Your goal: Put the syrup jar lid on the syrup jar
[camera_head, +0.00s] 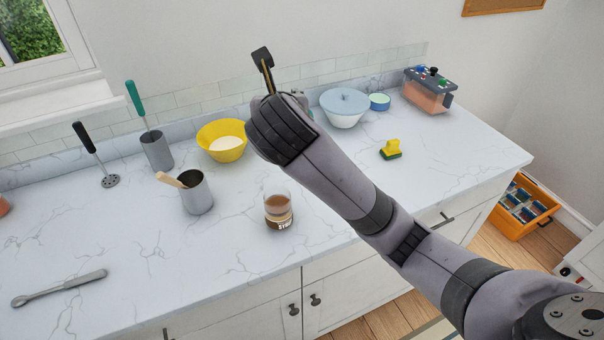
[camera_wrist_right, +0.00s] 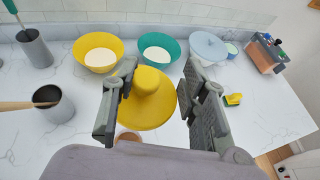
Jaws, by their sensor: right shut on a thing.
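The syrup jar (camera_head: 278,212) is a clear glass with brown contents and a dark label. It stands upright on the counter near the front edge, with no lid on it. My right gripper (camera_wrist_right: 155,92) is shut on a yellow lid (camera_wrist_right: 150,108), a disc with a rounded knob, held above the counter. In the right wrist view a brownish round shape, probably the jar (camera_wrist_right: 128,136), shows just below the lid, mostly hidden. In the head view my right gripper (camera_head: 262,58) is up and behind the jar, and the lid is hidden by my arm. My left gripper is not in view.
Behind are a yellow bowl (camera_head: 222,141), a teal bowl (camera_wrist_right: 160,49) and a blue-lidded bowl (camera_head: 344,107). A grey cup with a wooden handle (camera_head: 197,196) stands left of the jar. A sponge (camera_head: 391,149) lies right. The front left counter is mostly clear.

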